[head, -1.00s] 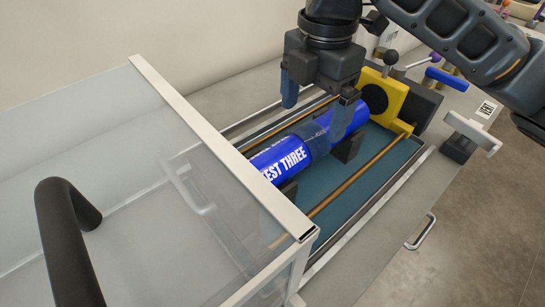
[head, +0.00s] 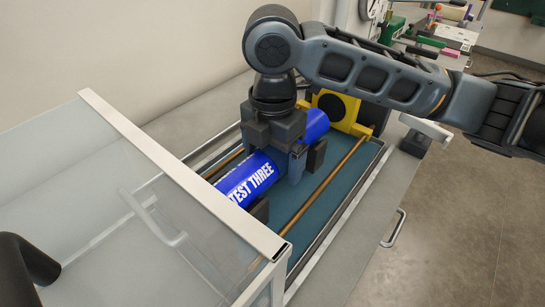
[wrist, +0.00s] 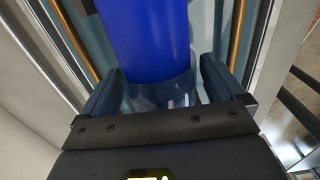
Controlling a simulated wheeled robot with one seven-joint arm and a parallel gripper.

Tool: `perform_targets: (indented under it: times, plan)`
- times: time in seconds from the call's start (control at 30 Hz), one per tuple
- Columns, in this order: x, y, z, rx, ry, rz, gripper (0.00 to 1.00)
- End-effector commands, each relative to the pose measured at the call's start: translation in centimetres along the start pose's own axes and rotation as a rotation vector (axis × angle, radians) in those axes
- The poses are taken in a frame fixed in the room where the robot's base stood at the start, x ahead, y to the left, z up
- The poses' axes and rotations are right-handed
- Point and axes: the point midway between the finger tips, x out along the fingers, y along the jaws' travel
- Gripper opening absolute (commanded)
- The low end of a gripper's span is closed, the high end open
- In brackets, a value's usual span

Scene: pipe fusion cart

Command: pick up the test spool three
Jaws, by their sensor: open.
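The test spool three (head: 250,181) is a blue cylinder with white "TEST THREE" lettering, lying in the cart's tray. Its far end shows near the yellow clamp, and its near end is partly behind the clear cover. My gripper (head: 277,168) is over the spool's middle, pointing down, with its fingers astride it. In the wrist view, the spool (wrist: 147,40) runs between my two open fingers (wrist: 165,90). A clear or glossy band on the spool shows between the fingertips. I cannot tell whether the fingers touch it.
A yellow clamp (head: 358,112) stands at the tray's far end. Dark support blocks (head: 317,154) and brown rails (head: 335,172) flank the spool. A clear cover with a white frame (head: 185,175) stands close on the left. A metal handle (head: 393,229) is on the cart's right side.

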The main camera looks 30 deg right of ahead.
Motion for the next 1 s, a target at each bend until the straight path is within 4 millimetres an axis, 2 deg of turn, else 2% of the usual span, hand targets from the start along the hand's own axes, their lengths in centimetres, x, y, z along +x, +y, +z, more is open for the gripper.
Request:
perform_targets:
  times: [0.07,0.77,1.0]
  plan:
    - [-0.01,0.00,-0.01,0.000,0.000,0.000,0.96]
    - [-0.04,0.01,-0.04,0.000,0.000,0.000,0.29]
    - [-0.11,0.02,-0.02,0.000,0.000,0.001,0.26]
